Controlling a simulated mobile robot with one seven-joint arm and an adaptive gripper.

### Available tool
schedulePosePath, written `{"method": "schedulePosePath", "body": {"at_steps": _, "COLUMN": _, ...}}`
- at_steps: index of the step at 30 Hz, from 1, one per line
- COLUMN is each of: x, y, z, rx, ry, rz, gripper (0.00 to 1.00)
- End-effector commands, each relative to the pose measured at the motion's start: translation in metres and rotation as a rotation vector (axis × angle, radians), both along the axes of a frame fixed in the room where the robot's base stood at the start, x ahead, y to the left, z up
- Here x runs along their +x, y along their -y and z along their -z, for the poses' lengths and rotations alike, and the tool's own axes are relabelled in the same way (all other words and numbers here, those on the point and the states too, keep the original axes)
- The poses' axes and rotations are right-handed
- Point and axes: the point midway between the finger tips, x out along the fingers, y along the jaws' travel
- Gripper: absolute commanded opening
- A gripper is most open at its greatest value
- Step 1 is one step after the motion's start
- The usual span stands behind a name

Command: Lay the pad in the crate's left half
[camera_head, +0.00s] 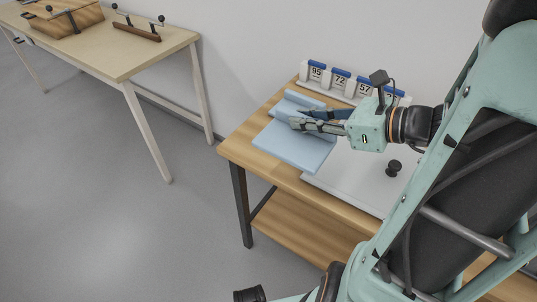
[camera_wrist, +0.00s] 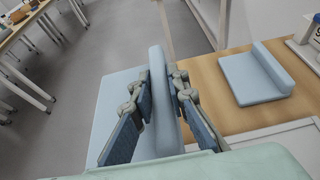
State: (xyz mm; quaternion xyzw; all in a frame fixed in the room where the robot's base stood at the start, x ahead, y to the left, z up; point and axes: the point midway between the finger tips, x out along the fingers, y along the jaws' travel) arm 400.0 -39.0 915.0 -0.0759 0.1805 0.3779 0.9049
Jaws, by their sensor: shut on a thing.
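My gripper (camera_head: 298,118) is shut on the raised rib of a light blue pad (camera_head: 290,148) near the left end of the near table. In the wrist view my gripper (camera_wrist: 158,82) has one finger on each side of that rib, and the held pad's flat part (camera_wrist: 118,88) spreads to the left. A second light blue pad (camera_wrist: 252,78) with a raised edge lies on the table to the right; it also shows behind the fingers in the head view (camera_head: 291,102). A wooden box-like thing (camera_head: 72,22) on the far table may be the crate; its inside is hidden.
The near wooden table (camera_head: 237,148) holds a white board with a black knob (camera_head: 394,168) and a row of number cards (camera_head: 340,79) at the back. The far table (camera_head: 112,62) also bears a brown bar with black knobs (camera_head: 137,31). Grey floor lies clear between the tables.

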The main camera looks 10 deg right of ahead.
Motion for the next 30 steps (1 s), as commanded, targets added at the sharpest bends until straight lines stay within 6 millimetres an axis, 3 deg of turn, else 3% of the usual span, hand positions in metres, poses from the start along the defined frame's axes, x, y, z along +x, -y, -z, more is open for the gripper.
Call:
{"method": "schedulePosePath", "body": {"at_steps": 17, "x": 0.002, "y": -0.002, "z": 0.009, "rx": 0.002, "ry": 0.0, "rz": 0.004, "gripper": 0.0}}
{"method": "schedulePosePath", "body": {"at_steps": 28, "x": 0.085, "y": -0.02, "z": 0.05, "rx": 0.003, "ry": -0.001, "rz": 0.001, "gripper": 0.0}}
{"method": "schedulePosePath", "body": {"at_steps": 30, "x": 0.096, "y": -0.022, "z": 0.065, "rx": 0.004, "ry": -0.003, "rz": 0.003, "gripper": 0.0}}
